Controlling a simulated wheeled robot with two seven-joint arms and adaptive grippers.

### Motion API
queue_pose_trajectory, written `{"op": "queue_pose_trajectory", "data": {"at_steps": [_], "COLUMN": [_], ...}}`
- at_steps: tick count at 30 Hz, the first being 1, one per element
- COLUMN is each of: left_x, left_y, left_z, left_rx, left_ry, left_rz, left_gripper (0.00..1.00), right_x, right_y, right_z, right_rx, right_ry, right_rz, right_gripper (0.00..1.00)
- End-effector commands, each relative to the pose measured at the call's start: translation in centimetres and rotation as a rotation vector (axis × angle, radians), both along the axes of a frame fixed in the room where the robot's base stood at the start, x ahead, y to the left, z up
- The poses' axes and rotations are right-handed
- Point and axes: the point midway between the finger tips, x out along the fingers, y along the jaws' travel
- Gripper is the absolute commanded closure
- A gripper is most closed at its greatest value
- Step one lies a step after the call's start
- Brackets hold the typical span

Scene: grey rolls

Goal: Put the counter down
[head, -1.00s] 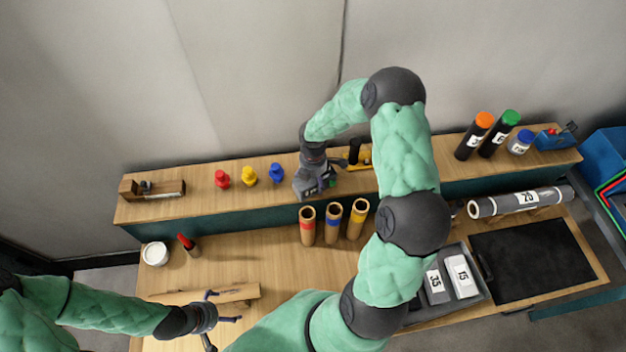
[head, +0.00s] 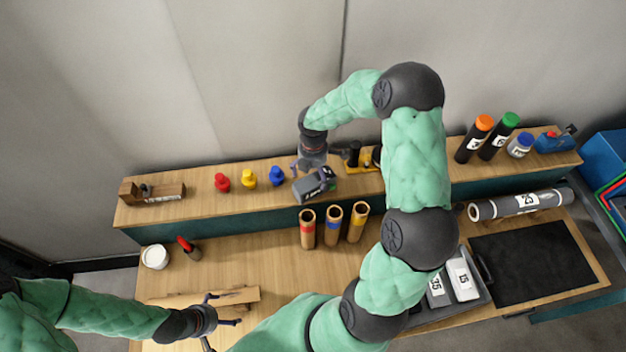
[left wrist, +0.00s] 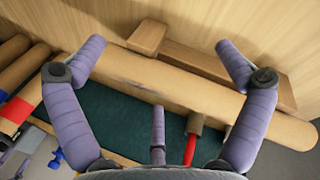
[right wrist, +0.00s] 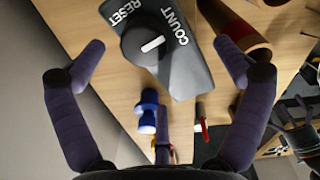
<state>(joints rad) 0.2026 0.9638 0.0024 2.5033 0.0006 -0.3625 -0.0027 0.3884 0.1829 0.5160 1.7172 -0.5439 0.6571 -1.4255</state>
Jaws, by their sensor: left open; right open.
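The counter (head: 315,184) is a dark grey device at the front edge of the raised shelf. In the right wrist view the counter (right wrist: 175,55) shows RESET and COUNT lettering and a dark knob, with wood behind it. My right gripper (head: 318,162) is open just behind the counter, its fingers apart from it. In the right wrist view the counter lies beyond the spread fingertips. My left gripper (head: 226,310) is open over a plain cardboard roll (left wrist: 190,90) at the bench's front left. Whether the counter rests fully flat is hard to tell.
Red (head: 222,181), yellow (head: 249,177) and blue (head: 276,176) pieces stand left of the counter. Three banded tubes (head: 333,225) stand below it. A yellow-based stand (head: 362,160) is close on its right. A grey roll (head: 520,203) lies right.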

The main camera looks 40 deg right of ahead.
Motion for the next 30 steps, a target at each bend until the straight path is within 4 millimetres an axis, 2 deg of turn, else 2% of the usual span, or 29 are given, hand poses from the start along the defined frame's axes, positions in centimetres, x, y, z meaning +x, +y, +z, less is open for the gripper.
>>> {"op": "queue_pose_trajectory", "data": {"at_steps": [1,6,12,30], "left_x": [0.0,0.0,0.0,0.0], "left_y": [0.0,0.0,0.0,0.0], "left_z": [-0.1,-0.2,-0.2,-0.2], "left_rx": [0.0,0.0,0.0,0.0], "left_ry": [0.0,0.0,0.0,0.0], "left_rz": [0.0,0.0,0.0,0.0], "left_gripper": [0.0,0.0,0.0,0.0], "right_x": [0.1,0.0,0.0,0.0], "right_y": [-0.1,0.0,0.0,0.0], "right_z": [1.2,4.0,5.8,6.1], "right_rx": [-0.002,-0.001,0.0,0.0], "right_ry": [-0.004,-0.002,-0.001,0.001], "right_rz": [0.0,0.001,0.0,0.0], "right_gripper": [0.01,0.01,0.01,0.01]}}
